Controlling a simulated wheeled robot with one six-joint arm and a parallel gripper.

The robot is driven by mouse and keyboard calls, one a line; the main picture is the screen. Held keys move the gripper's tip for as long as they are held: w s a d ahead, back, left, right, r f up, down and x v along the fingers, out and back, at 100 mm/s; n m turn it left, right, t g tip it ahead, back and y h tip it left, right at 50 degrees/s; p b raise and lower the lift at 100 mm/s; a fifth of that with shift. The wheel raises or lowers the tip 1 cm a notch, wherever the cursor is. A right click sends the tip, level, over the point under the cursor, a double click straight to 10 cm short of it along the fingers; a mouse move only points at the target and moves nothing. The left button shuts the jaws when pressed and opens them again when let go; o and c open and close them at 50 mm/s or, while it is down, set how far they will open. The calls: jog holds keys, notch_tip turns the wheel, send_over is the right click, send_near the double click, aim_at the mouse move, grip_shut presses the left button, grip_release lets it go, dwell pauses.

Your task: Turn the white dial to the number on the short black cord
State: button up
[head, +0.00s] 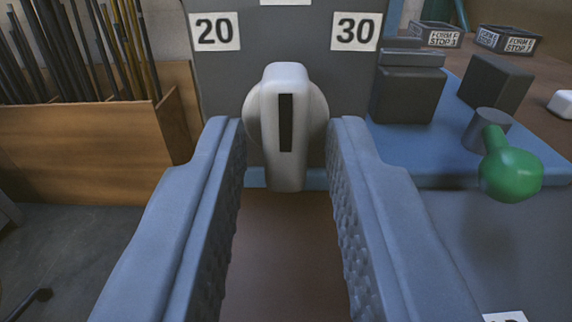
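The white dial (284,171) has a round base and a long upright handle with a black stripe on its face. It sits on a grey panel (285,32) between the labels 20 (215,31) at upper left and 30 (356,31) at upper right. A third label above the dial is cut off by the top edge, so its number cannot be read. My gripper (288,125) is open, with its two fingers left and right of the dial handle and gaps on both sides. I cannot make out a short black cord or its number.
A wooden box (85,150) with several thin rods stands at left. At right, a blue mat (430,150) bears dark blocks (408,92) and a grey cylinder (487,127) with a green bulb-shaped piece (511,172). Small labelled dark boxes (507,40) stand behind.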

jog(key=shift+o, duration=0.7)
jog(key=shift+s, duration=0.2)
jog(key=s, duration=1.7)
jog(key=shift+r, duration=0.15)
jog(key=s+r, duration=1.5)
jog(key=r, duration=0.1)
jog(key=s+r, duration=0.3)
jog(key=s, duration=0.6)
jog(key=s+r, duration=0.3)
jog(key=s, duration=0.6)
jog(key=shift+s+r+g, duration=0.2)
jog(key=shift+s+g, duration=0.05)
jog(key=shift+g, duration=0.05)
